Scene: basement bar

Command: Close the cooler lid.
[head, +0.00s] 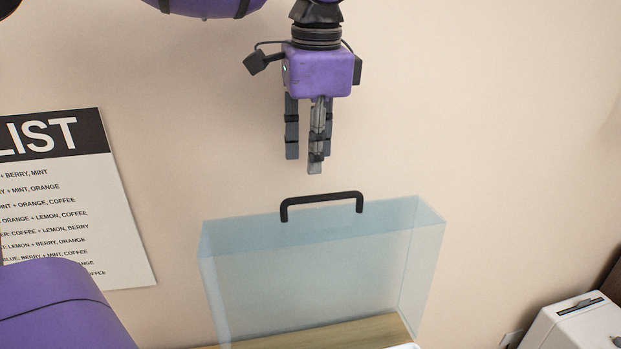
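A see-through, pale blue box-shaped lid (300,285) is in the lower middle of the head view. It appears raised in front of the wall, with its lower edge out of frame at the left. A black bar handle (322,197) is on its top edge. My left gripper (304,163) hangs fingers-down above the handle, slightly left of its middle. Its fingers are apart with a narrow gap and nothing between them. The fingertips do not appear to touch the handle. My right gripper is not in view. No cooler body can be clearly made out.
A wooden surface (375,332) shows below and through the clear lid. A white device (577,325) stands at the lower right. A printed list poster (75,205) hangs on the beige wall at left. The space around my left gripper is clear.

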